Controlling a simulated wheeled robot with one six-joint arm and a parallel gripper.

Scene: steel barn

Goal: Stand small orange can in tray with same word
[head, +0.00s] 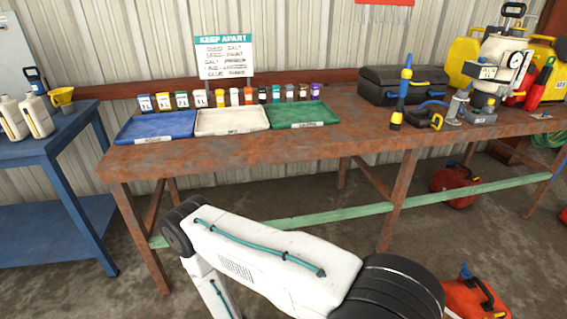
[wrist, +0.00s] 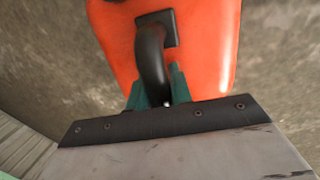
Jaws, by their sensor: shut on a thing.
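In the wrist view my gripper (wrist: 158,92) has its teal fingers shut on the black handle of an orange can (wrist: 205,45). Bare concrete floor shows around the can; no word is visible on it. In the head view my arm bends downward and my gripper is out of the frame. An orange can with a black handle (head: 470,300) shows at the lower right there; I cannot tell whether it is the held one. A blue tray (head: 128,131), a white tray (head: 203,123) and a green tray (head: 325,112) lie on the rusty bench, their labels too small to read.
A row of small bottles (head: 181,100) stands behind the trays under a "KEEP APART" sign (head: 224,58). A black toolbox (head: 380,86), tools and a sprayer (head: 500,60) fill the bench's right. A red can (head: 455,184) sits below. The bench front (head: 250,148) is clear.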

